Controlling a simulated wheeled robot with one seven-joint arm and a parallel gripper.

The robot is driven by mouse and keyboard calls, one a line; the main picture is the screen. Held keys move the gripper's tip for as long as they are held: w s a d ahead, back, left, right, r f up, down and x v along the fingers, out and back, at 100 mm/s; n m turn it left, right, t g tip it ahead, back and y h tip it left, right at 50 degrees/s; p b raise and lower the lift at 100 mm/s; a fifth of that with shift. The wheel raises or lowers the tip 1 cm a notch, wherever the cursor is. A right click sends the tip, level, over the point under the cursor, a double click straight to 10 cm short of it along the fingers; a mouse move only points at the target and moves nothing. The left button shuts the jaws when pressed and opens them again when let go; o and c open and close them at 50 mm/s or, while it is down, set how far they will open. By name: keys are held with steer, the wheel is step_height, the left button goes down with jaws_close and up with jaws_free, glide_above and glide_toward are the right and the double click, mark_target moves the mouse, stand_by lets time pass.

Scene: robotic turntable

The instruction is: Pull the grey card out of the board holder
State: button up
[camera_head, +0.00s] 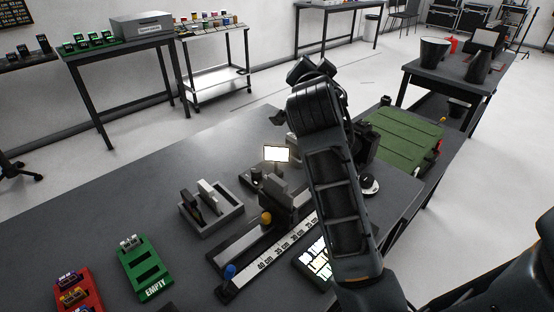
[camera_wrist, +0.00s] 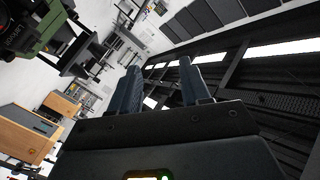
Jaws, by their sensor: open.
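The board holder (camera_head: 228,218), a grey open frame, stands on the dark table left of the middle in the head view. Two thin cards stand upright in it side by side.
A ruler rail (camera_head: 280,247) with a blue and an orange knob lies right of the holder. A green tray (camera_head: 156,284) marked EMPTY and a red tray (camera_head: 76,302) stand front left. A small lit screen (camera_head: 277,153) stands behind. The table left of the holder is clear.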

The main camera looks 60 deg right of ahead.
steer(key=s+d+f+m+g+y, duration=0.25)
steer(key=m+g, duration=0.25)
steer(key=m, duration=0.3)
steer(key=m+g+y+b, duration=0.1)
steer(key=m+g+y, duration=0.1)
steer(key=m+y, duration=1)
glide_above(278, 179)
steer(key=shift+n+y, duration=0.65)
steer(key=shift+n, duration=0.05)
step_height(278, 179, down, 10)
steer(key=shift+a+r, duration=0.1)
steer(key=shift+f+p, duration=0.35)
steer(key=shift+f, duration=3.45)
steer(key=shift+c, duration=0.2)
jaws_close()
steer(key=shift+r, duration=0.1)
